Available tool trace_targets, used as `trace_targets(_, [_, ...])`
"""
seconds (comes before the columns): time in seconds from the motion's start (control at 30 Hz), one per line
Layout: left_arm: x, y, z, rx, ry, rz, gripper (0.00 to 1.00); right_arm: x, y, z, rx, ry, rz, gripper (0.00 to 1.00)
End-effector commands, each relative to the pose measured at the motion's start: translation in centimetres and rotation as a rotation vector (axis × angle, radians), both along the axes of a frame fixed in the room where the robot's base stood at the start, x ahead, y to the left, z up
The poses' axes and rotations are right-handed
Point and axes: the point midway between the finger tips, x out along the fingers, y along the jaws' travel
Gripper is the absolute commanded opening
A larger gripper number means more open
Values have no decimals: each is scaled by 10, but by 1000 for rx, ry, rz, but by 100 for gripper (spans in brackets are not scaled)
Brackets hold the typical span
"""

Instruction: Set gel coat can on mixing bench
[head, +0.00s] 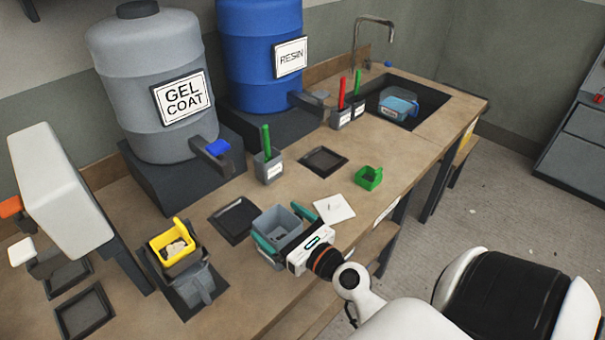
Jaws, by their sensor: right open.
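A grey square can (278,222), open at the top, stands at the front edge of the wooden mixing bench (318,198). No label on it can be read, but its grey matches the large drum marked GEL COAT (150,90). My right gripper (283,228) reaches in from the lower right. Its teal fingers are open, one on either side of the can, and whether they touch it I cannot tell. The gripper hides part of the can's front and its base. My left gripper is not in view.
A blue RESIN drum (260,50) stands behind. A yellow container (172,240) sits in a grey holder at left. Dark square trays (235,220) (324,161), a white sheet (334,209) and a green cup (368,178) are nearby. A sink (432,110) is at the far right.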

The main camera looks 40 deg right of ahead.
Motion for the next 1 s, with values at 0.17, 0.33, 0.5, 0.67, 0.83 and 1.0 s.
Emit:
trace_targets(0.17, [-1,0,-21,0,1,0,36,-39,-3,-7,-2,4,1,98])
trace_targets(0.33, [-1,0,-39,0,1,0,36,-72,-5,-7,-2,3,2,98])
trace_targets(0.5, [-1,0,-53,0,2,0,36,-94,-8,-5,-1,2,0,98])
trace_targets(0.67, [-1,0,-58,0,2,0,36,-104,-8,-1,-2,-1,1,98])
trace_targets(0.83, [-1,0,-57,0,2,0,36,-106,-8,0,-1,-1,1,98])
trace_targets(1.0, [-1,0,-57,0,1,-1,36,-105,-8,1,-1,-1,1,98])
